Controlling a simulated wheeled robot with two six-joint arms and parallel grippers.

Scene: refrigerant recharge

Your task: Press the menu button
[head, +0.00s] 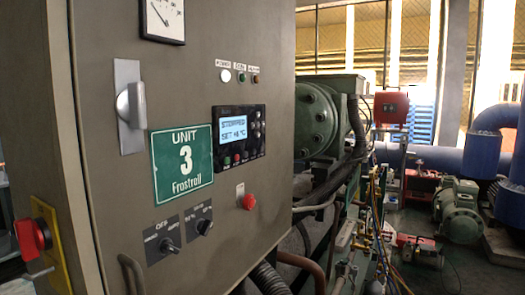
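A dark controller panel (241,150) sits on the door of a grey cabinet, right of the middle of the door. Its lit display (233,127) reads "STOPPED" and "SET" with a temperature that looks like +6 °C. A row of small buttons (236,158) runs below the display, green and red among them. More small buttons (257,125) stand in a column right of the display. Their labels are too small to read, so I cannot tell which one is the menu button. Neither of my grippers is in view.
The cabinet door (100,90) also bears a green "UNIT 3" sign (182,162), a latch handle (131,105), two rotary switches (170,245), a red push button (249,202) and indicator lamps (225,76). A red switch (29,238) juts out at left. Machinery (325,120) and pipes stand right.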

